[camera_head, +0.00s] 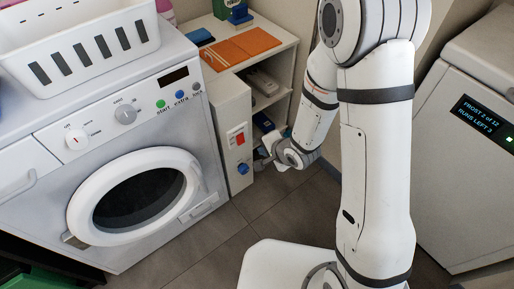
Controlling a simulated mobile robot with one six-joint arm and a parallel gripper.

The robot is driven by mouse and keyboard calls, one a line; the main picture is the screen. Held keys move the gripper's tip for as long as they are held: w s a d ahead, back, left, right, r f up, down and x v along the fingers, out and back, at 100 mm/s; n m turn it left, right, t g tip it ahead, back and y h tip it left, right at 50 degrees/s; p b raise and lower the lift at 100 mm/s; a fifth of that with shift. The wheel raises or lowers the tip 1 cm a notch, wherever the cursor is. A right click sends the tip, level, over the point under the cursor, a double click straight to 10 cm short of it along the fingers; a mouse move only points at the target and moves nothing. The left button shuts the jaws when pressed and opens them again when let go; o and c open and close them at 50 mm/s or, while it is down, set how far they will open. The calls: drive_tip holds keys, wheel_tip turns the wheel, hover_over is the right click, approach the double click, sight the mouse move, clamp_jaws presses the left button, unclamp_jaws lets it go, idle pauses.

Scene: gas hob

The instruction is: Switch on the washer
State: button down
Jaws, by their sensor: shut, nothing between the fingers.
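The white washer (110,150) stands on the left with its round door (133,195) closed. Its panel has two dials, a dark display (173,77), a green button (160,104) marked start, a blue button (180,95) marked extra and a small grey button (196,87). My gripper (262,161) is low, right of the washer, beside a narrow pale cabinet end that carries a red switch (237,138) and a blue knob (243,169). The gripper is shut and empty. I cannot tell whether it touches the cabinet.
A white basket (85,50) sits on the washer. A white appliance with a lit display (485,122) reading "FROST 2 of 12, RUNS LEFT 3" stands at right. Tiled floor (210,245) is open before the washer.

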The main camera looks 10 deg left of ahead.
sight(241, 139)
drive_tip(key=w+a+r+b+x, duration=0.1)
drive_tip(key=b+x, duration=0.3)
drive_tip(key=x, duration=0.7)
drive_tip(key=shift+w+a, duration=0.15)
drive_tip(key=shift+a, duration=0.25)
